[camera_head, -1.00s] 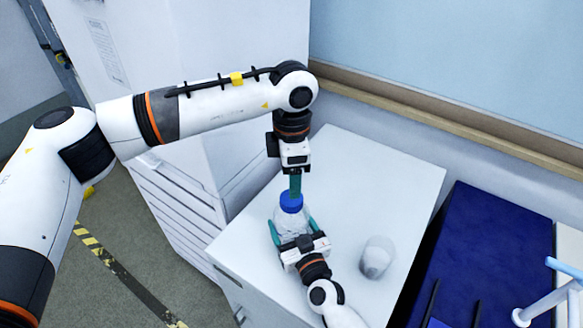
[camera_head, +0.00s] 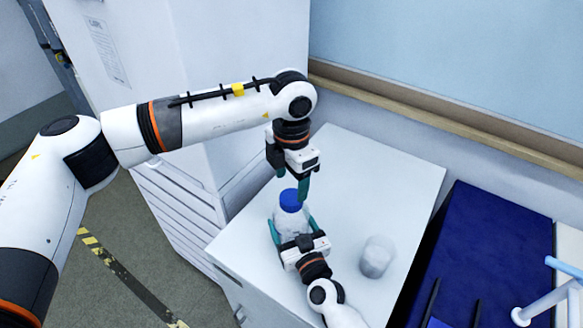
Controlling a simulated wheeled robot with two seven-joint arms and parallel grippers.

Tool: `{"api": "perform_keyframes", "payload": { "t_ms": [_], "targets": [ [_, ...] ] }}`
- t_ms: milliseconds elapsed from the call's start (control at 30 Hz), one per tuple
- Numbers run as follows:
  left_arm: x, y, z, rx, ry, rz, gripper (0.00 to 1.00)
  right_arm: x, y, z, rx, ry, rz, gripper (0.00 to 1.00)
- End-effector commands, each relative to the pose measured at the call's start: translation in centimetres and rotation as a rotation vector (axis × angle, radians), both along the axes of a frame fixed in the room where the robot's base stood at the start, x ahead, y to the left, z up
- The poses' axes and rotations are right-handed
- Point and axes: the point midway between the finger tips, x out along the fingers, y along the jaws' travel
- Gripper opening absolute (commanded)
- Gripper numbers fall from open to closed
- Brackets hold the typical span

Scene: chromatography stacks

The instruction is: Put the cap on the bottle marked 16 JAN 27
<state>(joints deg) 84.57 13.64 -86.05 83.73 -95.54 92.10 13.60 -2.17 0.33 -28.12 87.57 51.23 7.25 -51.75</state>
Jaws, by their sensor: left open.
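A clear bottle (camera_head: 287,222) stands upright on the white cabinet top, with the blue cap (camera_head: 290,199) on its mouth. Whether the cap is fully tightened cannot be seen. No date marking on the bottle is legible. My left gripper (camera_head: 293,188) points down from above with its green fingers apart, just over and around the cap's upper part; contact cannot be told. My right gripper (camera_head: 290,230) reaches in from the front, its green fingers on either side of the bottle's body, seemingly gripping it.
A second whitish container (camera_head: 377,257) stands on the white cabinet top (camera_head: 375,190) to the right of the bottle. A tall white cabinet is behind left, a wall with a wooden rail (camera_head: 450,130) behind. A dark blue surface (camera_head: 480,250) lies to the right.

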Motion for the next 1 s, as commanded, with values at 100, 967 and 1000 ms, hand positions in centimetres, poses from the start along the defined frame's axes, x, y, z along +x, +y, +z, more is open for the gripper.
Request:
{"api": "perform_keyframes", "payload": {
  "t_ms": [100,967,1000],
  "targets": [
    [0.0,0.0,-2.1,0.001,0.003,0.001,0.64,0.0,0.0,0.0,0.0,-0.001,0.0,0.13],
    [0.0,0.0,-5.2,0.0,0.0,0.0,0.24,0.0,0.0,0.0,0.0,-0.001,0.0,0.13],
    [0.0,0.0,-5.2,-0.001,-0.001,0.0,0.19,0.0,0.0,0.0,0.0,-0.001,0.0,0.13]
  ]
}}
